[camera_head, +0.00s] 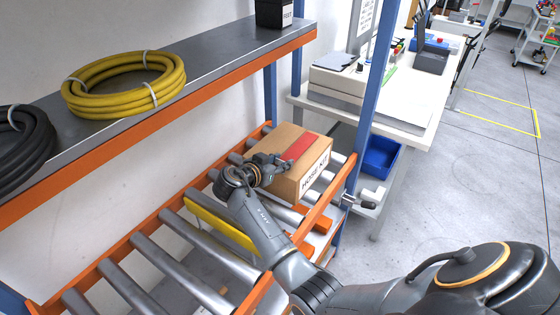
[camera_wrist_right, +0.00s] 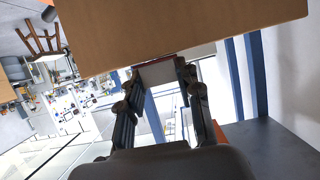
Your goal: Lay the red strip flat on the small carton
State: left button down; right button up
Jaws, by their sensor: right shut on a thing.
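A small brown carton (camera_head: 284,138) with "HOSE KIT" printed on its side sits on the roller conveyor in the head view. The red strip (camera_head: 300,146) lies along its top face, running from the far edge toward my gripper. I cannot tell whether the strip fully touches the top. My right gripper (camera_head: 285,163) is at the near left of the carton, its fingers shut on the strip's near end. In the right wrist view the carton (camera_wrist_right: 190,25) fills the top, just beyond the fingertips (camera_wrist_right: 158,75). My left gripper is not in view.
The steel shelf (camera_head: 217,48) above the conveyor holds a yellow hose coil (camera_head: 125,82), a black coil (camera_head: 22,143) and a dark box (camera_head: 274,14). A blue post (camera_head: 369,95) stands right of the carton. A white bench (camera_head: 398,107) and blue bin (camera_head: 380,156) are behind it.

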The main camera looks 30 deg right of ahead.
jog(key=o, duration=0.4)
jog(key=shift+f, duration=0.15)
jog(key=o, duration=0.4)
jog(key=shift+a+r, duration=0.15)
jog(key=shift+r, duration=0.1)
jog(key=p+v, duration=0.1)
jog(key=v, duration=0.6)
jog(key=shift+s+p, duration=0.15)
jog(key=shift+p, duration=0.25)
